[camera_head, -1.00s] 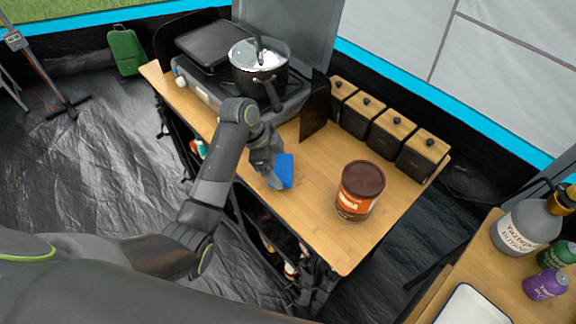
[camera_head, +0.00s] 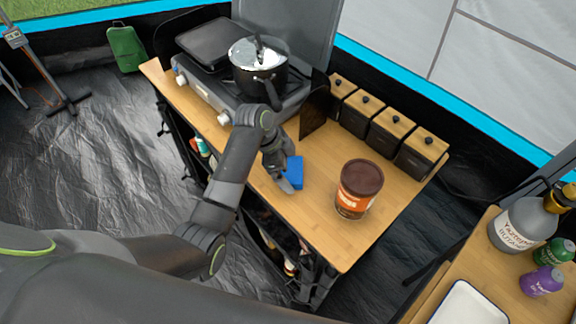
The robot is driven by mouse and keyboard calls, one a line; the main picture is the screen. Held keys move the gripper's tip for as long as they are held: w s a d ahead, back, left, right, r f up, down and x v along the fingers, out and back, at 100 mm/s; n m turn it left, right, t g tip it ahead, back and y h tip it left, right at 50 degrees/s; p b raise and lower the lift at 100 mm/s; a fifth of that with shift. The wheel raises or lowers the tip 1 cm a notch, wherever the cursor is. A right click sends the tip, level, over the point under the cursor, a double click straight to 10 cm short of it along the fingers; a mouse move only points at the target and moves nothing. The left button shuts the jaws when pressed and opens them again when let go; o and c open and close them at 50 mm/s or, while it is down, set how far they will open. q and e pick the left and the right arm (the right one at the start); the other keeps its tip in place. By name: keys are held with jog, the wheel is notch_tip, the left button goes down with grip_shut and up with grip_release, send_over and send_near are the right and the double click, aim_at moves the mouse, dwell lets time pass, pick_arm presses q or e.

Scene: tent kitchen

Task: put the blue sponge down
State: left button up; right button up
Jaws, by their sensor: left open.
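The blue sponge (camera_head: 295,171) is at the wooden table top (camera_head: 318,222), between the stove and a brown-lidded can. My left gripper (camera_head: 287,184) is open right at the sponge, on its left side. Part of the sponge is hidden behind the gripper. I cannot tell whether the fingers touch it. My right gripper is not in view.
The brown can (camera_head: 358,188) stands to the right of the sponge. A stove (camera_head: 205,84) with a pot (camera_head: 258,66) is at the back left. Several black canisters (camera_head: 391,131) line the back edge. The table's front corner is bare.

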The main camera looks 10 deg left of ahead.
pick_arm(q)
jog(key=b+v, duration=0.1)
jog(key=v, duration=0.5)
jog(key=shift+r, duration=0.15)
jog(key=p+v, duration=0.2)
jog(key=v, duration=0.4)
jog(key=shift+p, duration=0.3)
jog(key=shift+s, duration=0.1)
